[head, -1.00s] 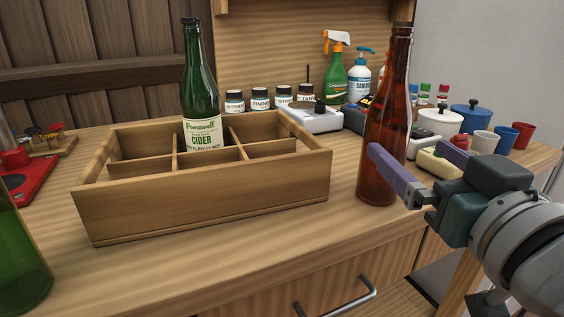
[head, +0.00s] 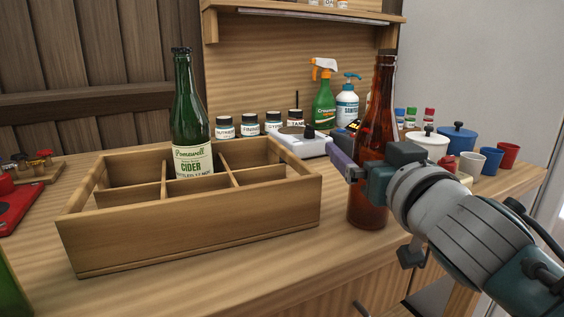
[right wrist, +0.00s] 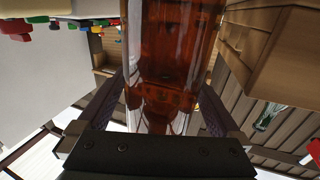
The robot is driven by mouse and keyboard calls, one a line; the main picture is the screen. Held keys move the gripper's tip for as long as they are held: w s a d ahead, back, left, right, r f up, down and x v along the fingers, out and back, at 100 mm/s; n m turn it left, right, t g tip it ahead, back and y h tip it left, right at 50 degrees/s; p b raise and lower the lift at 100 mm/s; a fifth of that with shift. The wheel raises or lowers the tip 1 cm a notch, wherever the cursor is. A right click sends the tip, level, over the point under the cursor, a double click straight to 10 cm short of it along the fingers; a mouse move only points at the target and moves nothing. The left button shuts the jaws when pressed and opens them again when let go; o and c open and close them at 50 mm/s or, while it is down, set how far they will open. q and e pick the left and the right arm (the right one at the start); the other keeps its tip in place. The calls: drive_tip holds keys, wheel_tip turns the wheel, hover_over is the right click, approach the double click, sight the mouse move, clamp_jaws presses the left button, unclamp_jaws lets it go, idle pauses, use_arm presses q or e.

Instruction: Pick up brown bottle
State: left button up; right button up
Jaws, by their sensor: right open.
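The brown bottle (head: 368,205) stands upright on the wooden counter, right of the crate. My right gripper (head: 350,160) is at the bottle's upper body in the head view, with one purple-padded finger showing on its left side. In the right wrist view the brown bottle (right wrist: 172,60) fills the middle, between the two fingers of the right gripper (right wrist: 160,110). The jaws are open around the bottle; whether a pad touches it I cannot tell. My left gripper is not in view.
A wooden divided crate (head: 190,235) stands left of the bottle, with a green cider bottle (head: 190,130) in a rear compartment. Behind are a scale (head: 303,143), a green spray bottle (head: 323,100), jars and cups. A green bottle (head: 10,295) shows at the lower left edge.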

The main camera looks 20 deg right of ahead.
drive_tip(key=shift+c, duration=0.2)
drive_tip(key=c, duration=1.5)
drive_tip(key=shift+c, duration=0.2)
